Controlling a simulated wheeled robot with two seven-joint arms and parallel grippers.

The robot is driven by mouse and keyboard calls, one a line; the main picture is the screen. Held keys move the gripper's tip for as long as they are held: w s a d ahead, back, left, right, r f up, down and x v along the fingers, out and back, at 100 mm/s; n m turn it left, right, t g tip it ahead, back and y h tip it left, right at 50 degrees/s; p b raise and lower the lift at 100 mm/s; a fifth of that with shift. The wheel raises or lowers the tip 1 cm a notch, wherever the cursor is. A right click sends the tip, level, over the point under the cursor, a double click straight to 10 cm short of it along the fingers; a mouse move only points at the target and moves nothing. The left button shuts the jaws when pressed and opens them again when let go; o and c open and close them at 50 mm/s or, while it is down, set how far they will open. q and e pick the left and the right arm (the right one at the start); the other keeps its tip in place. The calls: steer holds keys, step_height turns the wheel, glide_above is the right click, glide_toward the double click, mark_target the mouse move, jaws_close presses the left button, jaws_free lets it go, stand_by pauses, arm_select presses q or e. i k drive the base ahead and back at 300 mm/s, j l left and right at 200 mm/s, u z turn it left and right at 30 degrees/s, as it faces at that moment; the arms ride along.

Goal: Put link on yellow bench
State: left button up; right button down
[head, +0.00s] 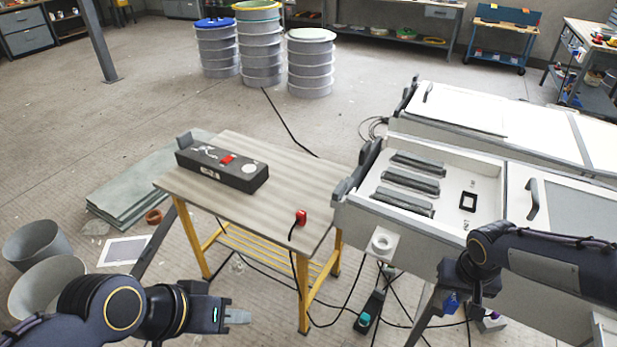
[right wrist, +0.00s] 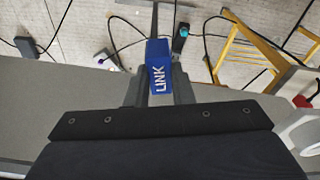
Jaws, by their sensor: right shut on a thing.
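The link is a small blue block (right wrist: 159,66) with white "LINK" lettering, held between the fingers of my right gripper (right wrist: 158,85) in the right wrist view. In the head view the link (head: 452,302) shows as a small blue patch below my right gripper (head: 455,292), in front of the white mould bench. The yellow bench (head: 290,215) has a wood-grain top and yellow legs and stands left of my right gripper, apart from it. My left gripper (head: 238,317) is empty at the lower left, in front of the bench; its finger gap is unclear.
A long dark box (head: 222,172) lies on the bench's far left part, and a red device (head: 300,218) with a cable sits at its right edge. The bench top between them is clear. A white mould bench (head: 455,230) stands right. Cables cross the floor.

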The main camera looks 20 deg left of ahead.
mark_target(256, 153)
steer(key=k+u, duration=0.3)
steer(key=k+j+u, duration=0.25)
steer(key=i+j+u, duration=0.2)
steer(key=u, duration=0.25)
steer(key=i+j+u, duration=0.1)
steer(key=i+u, duration=0.15)
steer(key=u, duration=0.2)
steer(key=i+u, duration=0.25)
steer(key=u, duration=0.25)
steer(key=i+z, duration=0.35)
steer(key=i, duration=0.4)
steer(key=i+j+z, duration=0.1)
steer(key=i+z, duration=0.2)
steer(key=i, duration=0.45)
steer(key=i+z, duration=0.9)
